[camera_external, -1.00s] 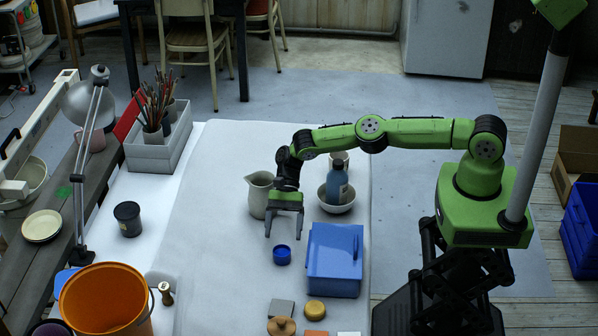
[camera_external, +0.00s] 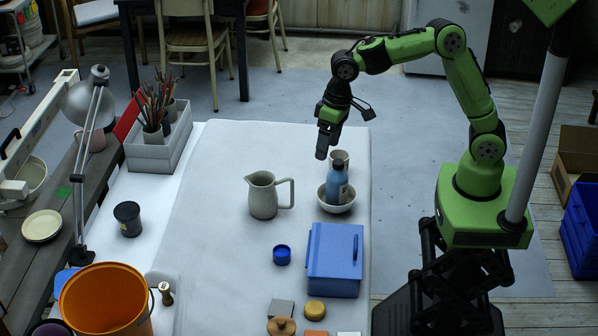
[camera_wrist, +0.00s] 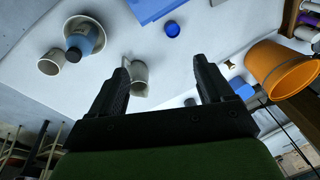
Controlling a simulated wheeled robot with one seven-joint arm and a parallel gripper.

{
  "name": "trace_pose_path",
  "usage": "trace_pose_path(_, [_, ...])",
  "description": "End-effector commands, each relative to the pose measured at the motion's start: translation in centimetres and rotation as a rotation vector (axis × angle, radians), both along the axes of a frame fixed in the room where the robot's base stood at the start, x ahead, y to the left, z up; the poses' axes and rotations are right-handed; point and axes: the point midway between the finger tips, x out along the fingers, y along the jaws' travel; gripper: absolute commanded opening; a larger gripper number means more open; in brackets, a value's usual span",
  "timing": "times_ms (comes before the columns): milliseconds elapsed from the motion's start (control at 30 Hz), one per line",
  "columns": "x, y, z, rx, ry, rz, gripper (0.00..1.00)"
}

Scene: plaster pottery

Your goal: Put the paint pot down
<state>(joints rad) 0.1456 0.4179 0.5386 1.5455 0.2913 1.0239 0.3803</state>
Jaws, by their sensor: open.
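The small blue pot (camera_external: 282,255), which I take as the paint pot, stands on the white table (camera_external: 215,240) left of a blue lidded box (camera_external: 335,262). It also shows near the top of the wrist view (camera_wrist: 173,30). My gripper (camera_external: 322,153) is raised over the back right part of the table, well apart from the pot. In the wrist view its two fingers (camera_wrist: 163,75) are spread with nothing held between them. A pitcher (camera_wrist: 138,78) shows beyond the fingers, not gripped.
The grey pitcher (camera_external: 263,196) stands mid-table. A blue bottle (camera_external: 336,184) stands in a white bowl (camera_external: 337,207), with a cup (camera_external: 340,157) behind it, below my gripper. A black jar (camera_external: 128,219) and an orange bucket (camera_external: 106,300) are at left. The table's middle left is clear.

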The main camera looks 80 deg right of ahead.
Motion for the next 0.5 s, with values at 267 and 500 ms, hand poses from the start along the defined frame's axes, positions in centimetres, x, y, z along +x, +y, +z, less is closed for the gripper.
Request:
trace_pose_path(267, [-15.1,-7.0,6.8,-0.240,-0.207,0.168,0.80])
trace_pose_path(500, [-25.4,-9.6,4.8,-0.226,-0.333,0.251,0.80])
